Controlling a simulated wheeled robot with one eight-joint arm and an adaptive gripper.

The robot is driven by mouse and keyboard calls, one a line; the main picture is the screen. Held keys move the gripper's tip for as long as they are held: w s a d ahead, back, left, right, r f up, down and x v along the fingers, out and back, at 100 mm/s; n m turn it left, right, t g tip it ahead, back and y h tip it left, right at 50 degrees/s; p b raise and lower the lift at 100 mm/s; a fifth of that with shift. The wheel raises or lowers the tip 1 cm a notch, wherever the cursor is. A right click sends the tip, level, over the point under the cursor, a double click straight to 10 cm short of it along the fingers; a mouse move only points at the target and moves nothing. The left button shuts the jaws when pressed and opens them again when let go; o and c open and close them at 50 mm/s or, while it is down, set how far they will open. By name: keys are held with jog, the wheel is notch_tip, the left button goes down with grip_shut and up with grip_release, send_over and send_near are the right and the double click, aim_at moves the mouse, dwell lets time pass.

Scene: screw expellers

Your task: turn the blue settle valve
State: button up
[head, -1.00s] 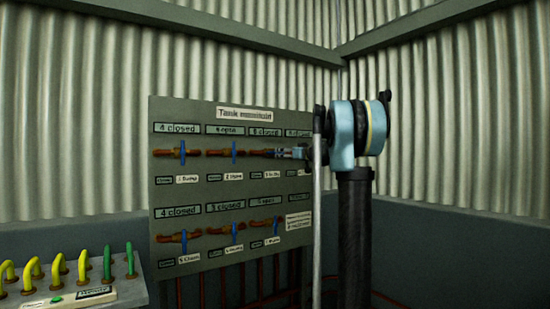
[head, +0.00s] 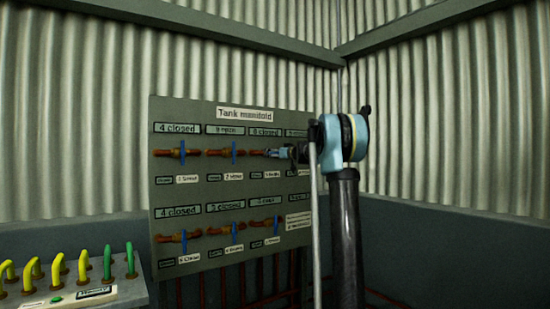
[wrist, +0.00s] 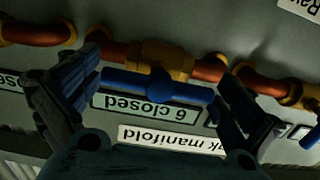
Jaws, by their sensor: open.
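In the wrist view, upside down, a blue bar handle (wrist: 158,86) on a brass valve body (wrist: 160,60) lies roughly along the copper pipe. The label beside it reads "6 closed" (wrist: 145,108). My gripper (wrist: 158,80) is open, with one finger near each end of this handle; I cannot tell whether they touch it. In the head view my gripper (head: 280,153) is at the third valve of the top row and hides its handle. The small name tags are too blurred to tell which valve is settle.
The manifold panel (head: 200,109) carries two rows of valves. Other blue handles stand crosswise on the pipe, such as the top left one (head: 182,152). A console (head: 130,290) with yellow and green levers stands at lower left. Corrugated walls (head: 450,120) close the corner.

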jog(key=c, duration=0.8)
jog(key=m, duration=1.2)
jog(key=shift+d, duration=0.1)
dwell(0.3)
